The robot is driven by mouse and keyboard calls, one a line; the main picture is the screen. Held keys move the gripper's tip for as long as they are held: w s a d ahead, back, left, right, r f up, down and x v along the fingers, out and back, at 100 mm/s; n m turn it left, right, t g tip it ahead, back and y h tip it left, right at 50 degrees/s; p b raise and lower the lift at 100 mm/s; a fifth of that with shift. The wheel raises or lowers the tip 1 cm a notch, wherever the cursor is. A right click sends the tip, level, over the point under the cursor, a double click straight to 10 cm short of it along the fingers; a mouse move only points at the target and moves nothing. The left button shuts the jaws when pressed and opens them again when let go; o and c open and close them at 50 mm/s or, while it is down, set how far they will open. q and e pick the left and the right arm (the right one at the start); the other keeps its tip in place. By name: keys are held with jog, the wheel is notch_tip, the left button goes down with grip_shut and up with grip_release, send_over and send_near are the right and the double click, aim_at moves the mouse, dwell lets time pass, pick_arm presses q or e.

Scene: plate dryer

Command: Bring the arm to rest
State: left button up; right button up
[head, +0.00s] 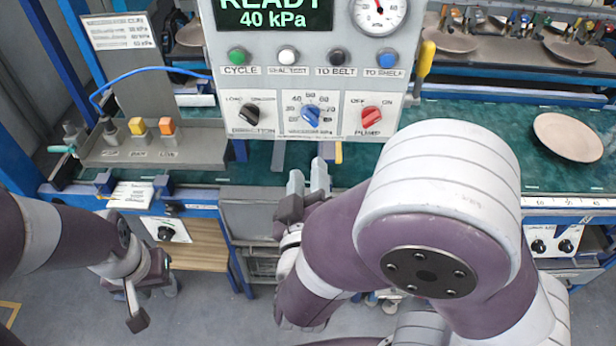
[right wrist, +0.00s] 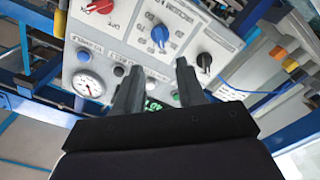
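My right gripper (head: 308,170) is raised in front of the control panel (head: 335,92), below its row of knobs, with its fingers pointing up toward it. In the right wrist view, the fingers of this gripper (right wrist: 158,66) stand apart with nothing between them, and the panel (right wrist: 125,62) fills the space beyond. I cannot tell whether a finger touches the panel. My left gripper (head: 152,298) hangs low at the left over the floor, its fingers apart and empty.
A round plate (head: 568,137) lies on the green belt (head: 470,160) at the right. A yellow-handled tool (head: 426,60) is at the panel's right side. A switch box (head: 150,145) stands left of the panel. The floor (head: 60,270) at lower left is clear.

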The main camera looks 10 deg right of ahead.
dwell(0.3)
jog(key=s+a+f+g+y, duration=0.3)
jog(key=a+f+g+y, duration=0.15)
jog(key=f+g, duration=0.2)
jog(key=s+a+f+g+y, duration=0.35)
jog(key=a+f+g, duration=0.2)
jog(key=f, duration=0.25)
jog(key=d+r+m+g+h, duration=0.1)
jog(key=d+m+g+h, duration=0.2)
jog(key=d, duration=1.4)
jog(key=shift+d+r+m+g, duration=0.35)
jog(key=shift+m+g, duration=0.15)
jog(key=shift+m, duration=0.3)
